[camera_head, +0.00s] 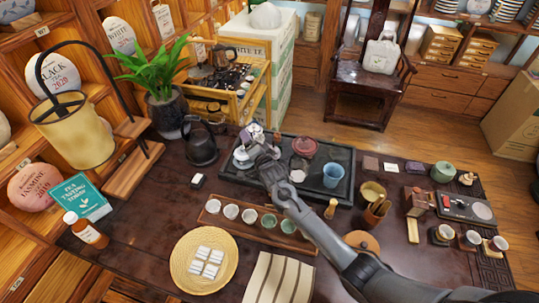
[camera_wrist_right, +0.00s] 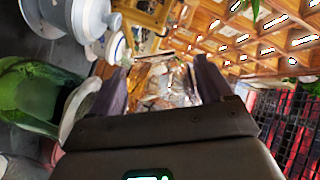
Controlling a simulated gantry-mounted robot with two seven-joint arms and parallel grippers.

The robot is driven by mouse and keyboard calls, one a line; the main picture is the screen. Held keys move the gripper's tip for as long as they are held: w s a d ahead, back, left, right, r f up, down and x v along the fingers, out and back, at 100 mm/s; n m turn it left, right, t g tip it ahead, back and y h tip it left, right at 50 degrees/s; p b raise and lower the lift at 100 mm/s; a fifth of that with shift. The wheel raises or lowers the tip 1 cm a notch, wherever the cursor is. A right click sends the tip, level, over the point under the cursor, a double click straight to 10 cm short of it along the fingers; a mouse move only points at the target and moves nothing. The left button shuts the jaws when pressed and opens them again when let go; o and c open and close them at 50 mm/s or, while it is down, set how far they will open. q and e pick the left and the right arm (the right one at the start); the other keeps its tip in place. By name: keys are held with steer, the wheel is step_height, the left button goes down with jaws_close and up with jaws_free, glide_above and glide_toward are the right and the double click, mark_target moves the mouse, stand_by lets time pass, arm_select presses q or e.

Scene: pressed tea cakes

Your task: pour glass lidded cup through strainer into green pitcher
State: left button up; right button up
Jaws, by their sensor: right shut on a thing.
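My right gripper (camera_head: 256,138) is over the left part of the dark tea tray (camera_head: 343,197), its arm coming in from the lower right. In the right wrist view the gripper (camera_wrist_right: 163,80) is shut on the clear glass lidded cup (camera_wrist_right: 165,88), which lies between the two fingers. Its tilt and contents are not clear. A glossy green vessel, seemingly the green pitcher (camera_wrist_right: 28,88), is to the left of the gripper in that view. A pale curved piece (camera_wrist_right: 76,108) beside it may be the strainer. The pitcher is not clear in the head view. My left gripper is not in view.
A white lidded vessel (camera_head: 243,157) is close beside my right gripper. A dark red pot (camera_head: 303,147) and blue cup (camera_head: 332,176) are on the tray. A black kettle (camera_head: 201,147) stands to the left. A wooden rack of small cups (camera_head: 262,228) lies in front.

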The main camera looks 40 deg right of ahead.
steer(key=shift+d+m+b, duration=0.1)
steer(key=shift+m+b, duration=0.2)
steer(key=shift+b, duration=0.05)
steer(key=shift+r, duration=0.15)
steer(key=shift+d, duration=0.1)
steer(key=shift+r, duration=0.1)
steer(key=shift+s+d+m+t+b, duration=0.2)
steer(key=shift+m+t+b, duration=0.3)
steer(key=shift+m+b, duration=0.45)
steer(key=shift+s+d+r+m+t+b, duration=0.2)
steer(key=shift+s+d+m+t+b, duration=0.15)
steer(key=shift+d+m+b, duration=0.5)
steer(key=shift+a+r, duration=0.1)
steer(key=shift+a, duration=0.1)
